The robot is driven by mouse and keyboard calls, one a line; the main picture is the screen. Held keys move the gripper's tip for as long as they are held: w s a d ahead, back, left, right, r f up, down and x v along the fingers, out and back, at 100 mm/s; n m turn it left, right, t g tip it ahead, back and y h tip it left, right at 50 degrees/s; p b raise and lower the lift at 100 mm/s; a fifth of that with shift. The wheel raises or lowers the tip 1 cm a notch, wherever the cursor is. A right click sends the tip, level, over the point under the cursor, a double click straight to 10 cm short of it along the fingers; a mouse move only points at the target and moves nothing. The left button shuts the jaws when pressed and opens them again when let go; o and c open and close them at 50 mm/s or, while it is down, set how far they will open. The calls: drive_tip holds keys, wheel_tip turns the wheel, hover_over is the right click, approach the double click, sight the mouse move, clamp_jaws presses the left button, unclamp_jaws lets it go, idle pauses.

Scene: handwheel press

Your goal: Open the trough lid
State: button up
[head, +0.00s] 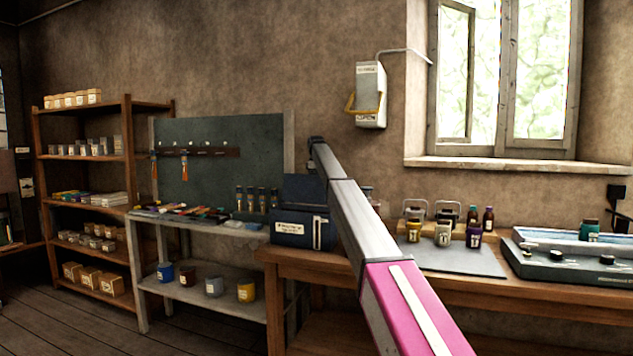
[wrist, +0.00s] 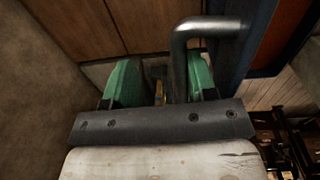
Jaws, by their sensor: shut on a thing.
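A dark blue box with a white label (head: 290,229), which looks like the trough, stands at the left end of the wooden bench. A dark panel (head: 303,188), apparently its lid, stands raised above the box's back. My arm reaches over beside it and hides part of the box; my gripper is hidden in the head view. In the wrist view, my gripper (wrist: 162,85) has green fingers on a bent grey metal handle (wrist: 180,62). The handle lies close to the right finger and runs to a dark blue panel edge (wrist: 240,55). The exact contact is partly hidden.
The wooden bench (head: 275,254) also bears a grey mat (head: 465,262) with jars and a flat grey-blue device (head: 560,262) to the right. A grey shelf table (head: 205,285) with tools and pots stands left. The floor (head: 90,325) at left is clear.

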drive_tip(key=shift+w+r, duration=0.15)
wheel_tip(320, 180, up, 10)
drive_tip(key=s, duration=0.1)
drive_tip(key=shift+a+r, duration=0.15)
drive_tip(key=shift+r, duration=0.1)
idle(0.5)
